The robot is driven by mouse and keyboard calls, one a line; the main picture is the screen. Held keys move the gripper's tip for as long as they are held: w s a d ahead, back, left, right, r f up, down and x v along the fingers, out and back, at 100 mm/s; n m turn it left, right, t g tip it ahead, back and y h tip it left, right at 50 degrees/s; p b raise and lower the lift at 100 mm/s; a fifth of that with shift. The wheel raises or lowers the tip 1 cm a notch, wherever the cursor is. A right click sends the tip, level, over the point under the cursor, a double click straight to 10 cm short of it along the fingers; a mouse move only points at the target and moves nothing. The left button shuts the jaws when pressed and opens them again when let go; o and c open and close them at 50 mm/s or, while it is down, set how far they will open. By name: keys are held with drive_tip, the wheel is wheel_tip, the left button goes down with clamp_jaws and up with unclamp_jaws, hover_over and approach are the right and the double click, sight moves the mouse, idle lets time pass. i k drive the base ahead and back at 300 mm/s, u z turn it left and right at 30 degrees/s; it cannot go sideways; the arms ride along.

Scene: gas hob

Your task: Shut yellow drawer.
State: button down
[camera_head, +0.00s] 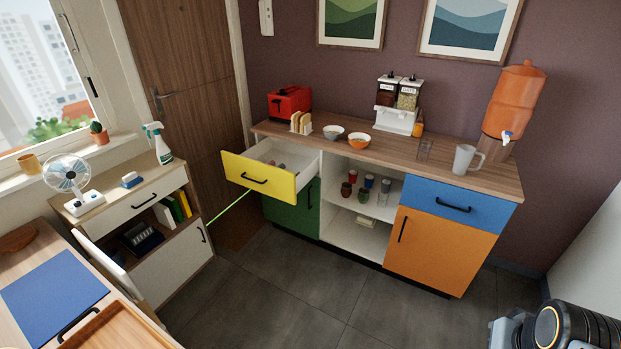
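The yellow drawer (258,179) is pulled well out of the left end of the wooden-topped counter unit. Its yellow front has a dark bar handle (254,180) and faces the lower left. The white inside shows, with a few small items in it that are too small to tell. Part of my arm (565,326) shows in the bottom right corner, far from the drawer. My gripper is not in view.
Below the drawer is a green door (293,215); to the right are open shelves, an orange door (437,248) and a shut blue drawer (455,206). A low cabinet (175,253) stands left. Grey floor (290,295) is clear before the counter. A thin green line runs near the drawer.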

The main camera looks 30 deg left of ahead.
sight(243, 169)
drive_tip(key=i, duration=1.35)
drive_tip(key=u, duration=3.15)
drive_tip(key=i, duration=1)
